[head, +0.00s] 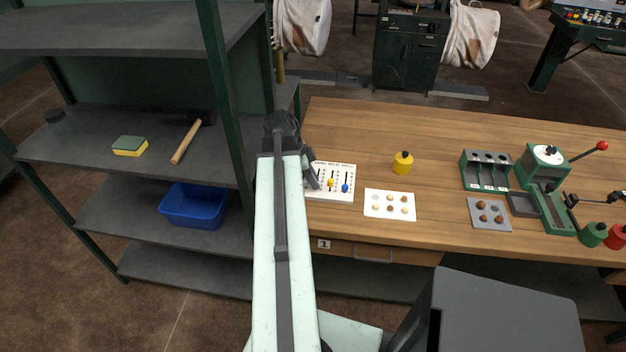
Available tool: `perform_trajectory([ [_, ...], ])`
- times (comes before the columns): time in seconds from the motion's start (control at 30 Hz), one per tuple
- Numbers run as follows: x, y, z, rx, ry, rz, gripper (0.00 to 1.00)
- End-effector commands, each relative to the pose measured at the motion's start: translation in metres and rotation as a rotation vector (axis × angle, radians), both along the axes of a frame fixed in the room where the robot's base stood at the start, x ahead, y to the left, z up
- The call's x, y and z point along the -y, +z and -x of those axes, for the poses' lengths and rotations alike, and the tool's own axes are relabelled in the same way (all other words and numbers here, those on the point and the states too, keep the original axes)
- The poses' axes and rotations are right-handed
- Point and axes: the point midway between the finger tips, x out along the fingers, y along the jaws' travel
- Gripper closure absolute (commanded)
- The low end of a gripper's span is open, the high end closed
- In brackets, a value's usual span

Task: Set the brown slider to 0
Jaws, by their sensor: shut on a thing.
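The white slider panel (345,191) lies on the left end of the wooden bench, with printed scales. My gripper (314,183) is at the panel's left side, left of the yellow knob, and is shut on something. The brown slider is hidden behind my gripper and arm; its place in the jaws fits the leftmost slot. The scale mark at which it stands cannot be read.
A white card with several round pieces (390,216) and a yellow weight (402,163) stand to the right. The shelf post (222,90) rises close left of my arm.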

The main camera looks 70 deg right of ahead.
Motion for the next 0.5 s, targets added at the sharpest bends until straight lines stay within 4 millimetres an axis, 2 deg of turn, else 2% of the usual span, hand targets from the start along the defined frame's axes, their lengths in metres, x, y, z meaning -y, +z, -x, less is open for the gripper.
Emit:
perform_trajectory([
  [0.07, -0.0051, -0.0012, -0.0002, 0.003, -0.004, -0.015, 1.00],
  [0.1, -0.0053, -0.0013, -0.0002, 0.003, -0.004, -0.015, 0.70],
  [0.13, -0.0051, -0.0013, -0.0001, 0.003, -0.004, -0.015, 0.61],
  [0.17, -0.0050, -0.0012, 0.0000, 0.003, -0.004, -0.015, 0.59],
  [0.5, -0.0032, 0.0016, -0.0005, 0.002, -0.003, -0.010, 0.59],
])
